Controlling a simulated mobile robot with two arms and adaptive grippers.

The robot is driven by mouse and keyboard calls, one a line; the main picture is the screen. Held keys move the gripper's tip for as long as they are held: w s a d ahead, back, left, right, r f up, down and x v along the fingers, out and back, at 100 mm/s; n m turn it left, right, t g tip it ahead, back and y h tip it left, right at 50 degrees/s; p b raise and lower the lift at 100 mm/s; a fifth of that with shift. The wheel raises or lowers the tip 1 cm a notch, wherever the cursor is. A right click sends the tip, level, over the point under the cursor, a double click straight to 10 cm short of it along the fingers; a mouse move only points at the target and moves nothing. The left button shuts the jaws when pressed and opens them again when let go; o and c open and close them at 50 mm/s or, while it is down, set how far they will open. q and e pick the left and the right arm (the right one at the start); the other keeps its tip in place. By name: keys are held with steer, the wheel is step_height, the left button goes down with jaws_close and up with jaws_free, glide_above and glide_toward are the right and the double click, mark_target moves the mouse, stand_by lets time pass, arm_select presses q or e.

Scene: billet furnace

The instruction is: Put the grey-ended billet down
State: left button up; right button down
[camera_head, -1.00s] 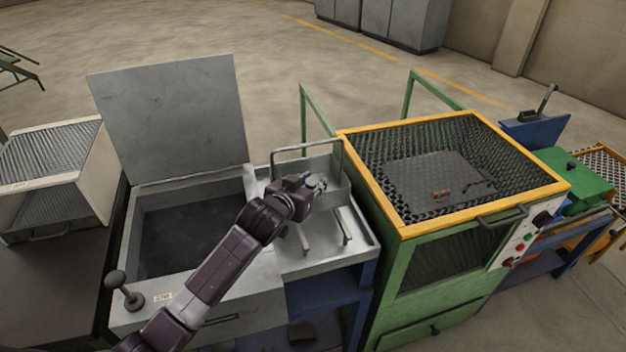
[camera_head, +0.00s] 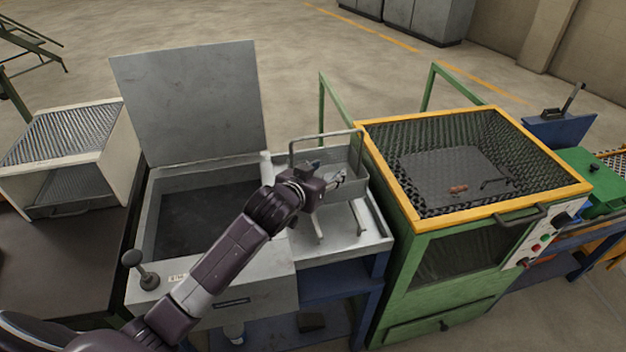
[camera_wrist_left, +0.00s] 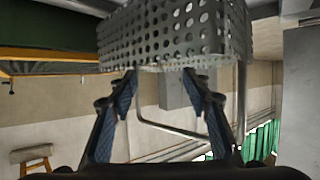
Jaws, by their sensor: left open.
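My left gripper (camera_head: 336,181) is at the near side of a grey metal basket (camera_head: 352,160) with a wire handle, over the grey tray. In the left wrist view its two blue-padded fingers (camera_wrist_left: 160,78) are apart with no billet between them. The perforated wall of the basket (camera_wrist_left: 180,35) fills the space just beyond the fingertips; whether they touch it I cannot tell. A small reddish-brown piece (camera_head: 458,188) lies in the yellow-rimmed mesh box; its ends are too small to make out. I see no billet that is clearly grey-ended. My right gripper is not in view.
A grey tank (camera_head: 172,270) with a raised lid (camera_head: 188,105) stands left of the tray (camera_head: 372,243). The green cabinet (camera_head: 440,262) with the yellow rim stands close to the right. A white box (camera_head: 112,150) sits on the dark table at the far left.

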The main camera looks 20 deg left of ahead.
arm_select(q)
steer(key=v, duration=0.9)
steer(key=shift+s+r+b, duration=0.25)
steer(key=shift+s+b, duration=0.05)
steer(key=shift+b, duration=0.05)
steer(key=shift+a+f, duration=0.1)
